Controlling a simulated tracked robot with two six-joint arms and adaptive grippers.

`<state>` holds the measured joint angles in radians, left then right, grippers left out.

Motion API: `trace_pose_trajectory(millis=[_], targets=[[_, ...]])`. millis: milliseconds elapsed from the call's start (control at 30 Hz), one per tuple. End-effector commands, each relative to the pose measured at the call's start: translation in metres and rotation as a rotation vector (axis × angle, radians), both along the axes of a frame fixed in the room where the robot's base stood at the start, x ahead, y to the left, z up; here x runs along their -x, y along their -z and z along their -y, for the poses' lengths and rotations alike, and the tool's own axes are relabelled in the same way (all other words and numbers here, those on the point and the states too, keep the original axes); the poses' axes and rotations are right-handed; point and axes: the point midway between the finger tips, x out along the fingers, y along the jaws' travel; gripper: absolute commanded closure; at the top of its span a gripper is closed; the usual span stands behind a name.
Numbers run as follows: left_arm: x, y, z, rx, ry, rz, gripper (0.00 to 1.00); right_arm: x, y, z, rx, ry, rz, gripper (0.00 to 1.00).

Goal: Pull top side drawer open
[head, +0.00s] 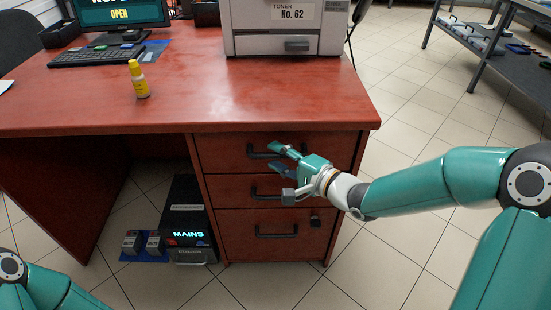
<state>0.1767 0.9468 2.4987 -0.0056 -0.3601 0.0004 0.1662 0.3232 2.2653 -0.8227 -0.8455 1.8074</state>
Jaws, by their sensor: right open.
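The desk's side pedestal holds three red-brown drawers with dark bar handles. The top side drawer (222,152) sits flush under the desktop and looks closed. Its handle (256,154) shows to the left of my right gripper, and its right part is hidden behind the fingers. My right gripper (279,160) is open in front of the top drawer, one finger over the handle and the other below it. I cannot tell whether a finger touches the handle. My left gripper is out of view; only a piece of my left arm shows at the bottom left.
The middle drawer (233,188) and the bottom drawer (240,245) look closed. A black unit marked MAINS (187,220) stands under the desk, left of the drawers. A yellow bottle (138,82), a keyboard (97,56) and a printer (284,28) are on the desktop. Tiled floor is free in front.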

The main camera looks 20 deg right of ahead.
Motion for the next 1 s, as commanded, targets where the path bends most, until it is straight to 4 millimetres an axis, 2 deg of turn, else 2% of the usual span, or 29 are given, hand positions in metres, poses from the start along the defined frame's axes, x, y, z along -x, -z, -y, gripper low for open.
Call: trace_pose_trajectory(millis=[167, 433, 600, 700, 1000], targets=[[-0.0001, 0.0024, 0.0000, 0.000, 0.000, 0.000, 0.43, -0.0089, 0.0014, -0.0053, 0.000, 0.000, 0.000, 0.59], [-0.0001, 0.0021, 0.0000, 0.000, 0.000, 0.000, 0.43, -0.0094, 0.0011, -0.0052, -0.001, 0.001, -0.001, 0.59], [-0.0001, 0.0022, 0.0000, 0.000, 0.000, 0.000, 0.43, -0.0092, 0.0012, -0.0049, -0.001, 0.001, -0.001, 0.87], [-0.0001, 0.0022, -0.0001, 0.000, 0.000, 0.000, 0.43, -0.0091, 0.0014, -0.0048, 0.000, 0.001, -0.001, 1.00], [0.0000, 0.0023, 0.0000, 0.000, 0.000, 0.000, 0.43, -0.0087, 0.0023, -0.0046, 0.001, 0.002, -0.003, 1.00]])
